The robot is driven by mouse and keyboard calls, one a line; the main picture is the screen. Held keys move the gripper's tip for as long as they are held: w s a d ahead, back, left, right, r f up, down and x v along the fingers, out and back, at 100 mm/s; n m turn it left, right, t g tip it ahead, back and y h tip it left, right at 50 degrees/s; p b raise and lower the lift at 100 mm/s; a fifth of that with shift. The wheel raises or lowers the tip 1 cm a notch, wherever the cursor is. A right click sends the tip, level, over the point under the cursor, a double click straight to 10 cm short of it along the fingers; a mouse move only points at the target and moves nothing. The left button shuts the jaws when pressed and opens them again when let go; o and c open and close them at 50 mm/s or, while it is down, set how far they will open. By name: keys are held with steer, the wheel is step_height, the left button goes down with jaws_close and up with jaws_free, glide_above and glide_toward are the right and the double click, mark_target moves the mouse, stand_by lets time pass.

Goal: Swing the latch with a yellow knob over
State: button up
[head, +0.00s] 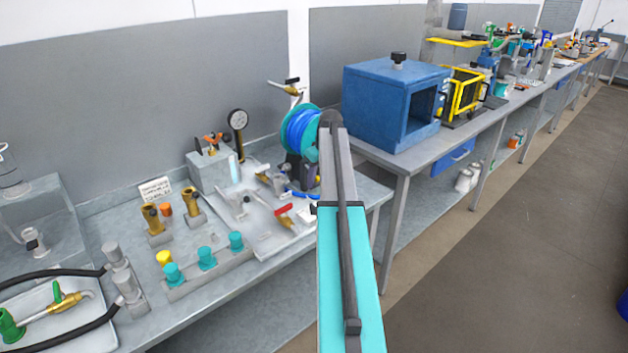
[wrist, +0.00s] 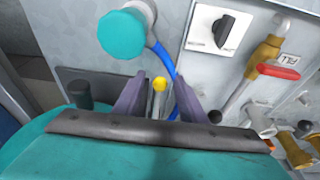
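The yellow knob (wrist: 159,85) shows in the wrist view as a small round yellow end on a short pale stem, near the picture's middle. My gripper (wrist: 157,92) is open, with one purple-grey finger on each side of the knob and a gap on both sides. I cannot tell how deep the knob sits between the fingers. The rest of the latch is mostly hidden behind my gripper's dark front edge. In the head view my teal arm reaches away from me and hides the gripper; I cannot make out the latch there.
In the wrist view, a teal round cap (wrist: 122,34) and a blue hose (wrist: 163,62) are close beyond the left finger. A black rotary switch (wrist: 224,30) and a red-handled brass valve (wrist: 278,71) are at right. The head view shows a blue box (head: 385,105) on the bench.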

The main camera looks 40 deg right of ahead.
stand_by(0.7)
steer(key=c, duration=0.9)
